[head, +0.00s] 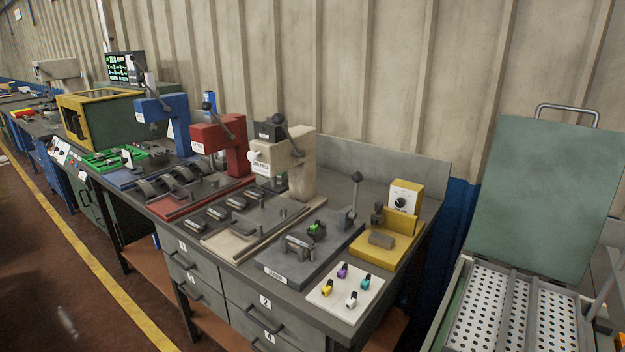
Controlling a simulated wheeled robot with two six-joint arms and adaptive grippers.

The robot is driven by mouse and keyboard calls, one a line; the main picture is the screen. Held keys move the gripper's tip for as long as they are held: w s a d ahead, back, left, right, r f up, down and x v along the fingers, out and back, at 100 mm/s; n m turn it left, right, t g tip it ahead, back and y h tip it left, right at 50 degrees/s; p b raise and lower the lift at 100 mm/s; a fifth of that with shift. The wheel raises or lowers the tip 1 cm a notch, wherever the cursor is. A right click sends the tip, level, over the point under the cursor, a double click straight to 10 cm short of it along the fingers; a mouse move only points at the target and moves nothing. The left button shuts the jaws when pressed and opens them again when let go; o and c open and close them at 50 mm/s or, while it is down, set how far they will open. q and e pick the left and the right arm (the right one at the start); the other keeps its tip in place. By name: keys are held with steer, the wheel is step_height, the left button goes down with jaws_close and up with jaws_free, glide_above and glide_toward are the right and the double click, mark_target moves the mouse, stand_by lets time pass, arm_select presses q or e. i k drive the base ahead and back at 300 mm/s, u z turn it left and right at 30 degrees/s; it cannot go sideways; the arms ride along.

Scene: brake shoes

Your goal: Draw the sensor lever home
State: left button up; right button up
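A lever with a dark ball knob (356,178) stands nearly upright at the back right of a dark grey fixture plate (290,272). I take it as the sensor lever; no other lever stands on this plate. On the plate sits a grey metal part (299,246), with a small green piece (315,227) just behind it. Whether the green piece touches the part is too small to tell. Neither of my grippers shows in the head view, and nothing touches the lever.
A white tray (329,308) holds several small coloured pieces at the bench's front right. A yellow station (400,228) with a dial stands right of the lever. A beige press (290,165) stands to its left. An open case (545,200) stands at far right.

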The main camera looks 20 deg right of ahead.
mark_target(357, 177)
steer(key=z, duration=1.3)
